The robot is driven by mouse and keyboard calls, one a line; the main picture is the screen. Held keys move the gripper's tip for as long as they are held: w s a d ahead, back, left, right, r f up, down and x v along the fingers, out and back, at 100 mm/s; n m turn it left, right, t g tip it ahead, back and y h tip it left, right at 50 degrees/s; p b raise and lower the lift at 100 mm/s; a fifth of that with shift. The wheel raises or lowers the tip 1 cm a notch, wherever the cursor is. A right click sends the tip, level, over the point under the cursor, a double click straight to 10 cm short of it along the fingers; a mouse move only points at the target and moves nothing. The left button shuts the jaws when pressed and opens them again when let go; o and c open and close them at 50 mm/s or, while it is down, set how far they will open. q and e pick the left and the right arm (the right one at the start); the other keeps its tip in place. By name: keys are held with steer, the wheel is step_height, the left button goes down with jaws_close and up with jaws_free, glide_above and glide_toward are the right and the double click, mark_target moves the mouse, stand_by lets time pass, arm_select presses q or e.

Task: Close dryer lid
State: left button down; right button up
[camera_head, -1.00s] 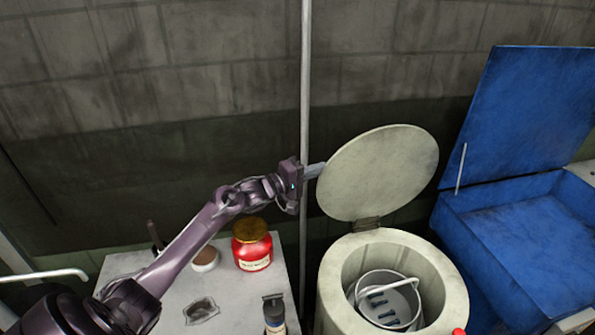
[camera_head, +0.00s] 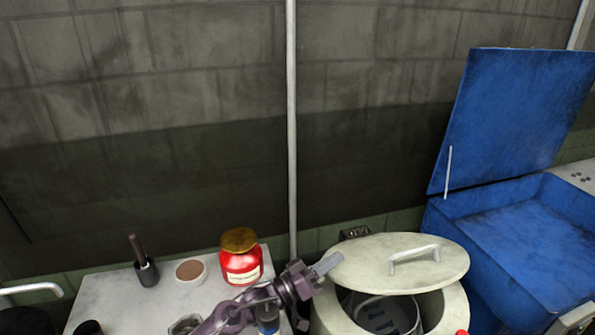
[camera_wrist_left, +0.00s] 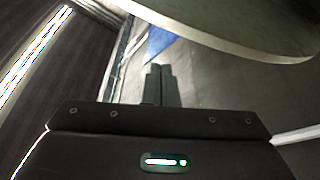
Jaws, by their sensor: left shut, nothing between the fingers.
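The round cream dryer lid (camera_head: 395,262) is tilted low over the dryer drum (camera_head: 445,308) in the head view, its handle on top. A gap at the front shows a bucket (camera_head: 388,315) inside the drum. My left gripper (camera_head: 328,264) is shut and empty at the lid's left edge; whether it touches is hard to tell. In the left wrist view the shut fingers (camera_wrist_left: 160,80) point ahead, and the lid (camera_wrist_left: 225,22) spans the top of the picture. My right gripper is not in view.
A white table (camera_head: 120,300) left of the dryer holds a red jar (camera_head: 240,262), a small round container (camera_head: 190,271) and a dark pot with a handle (camera_head: 146,272). A blue open-lidded bin (camera_head: 520,235) stands right of the dryer. A vertical pipe (camera_head: 291,130) runs up the wall behind.

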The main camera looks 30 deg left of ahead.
arm_select(q)
steer(key=shift+s+d+f+m+b, duration=0.25)
steer(key=shift+d+f+m+b, duration=0.1)
steer(key=shift+f, duration=0.25)
steer(key=shift+s+d+f+m+b, duration=0.25)
steer(key=shift+f+m, duration=0.1)
steer(key=shift+f, duration=0.2)
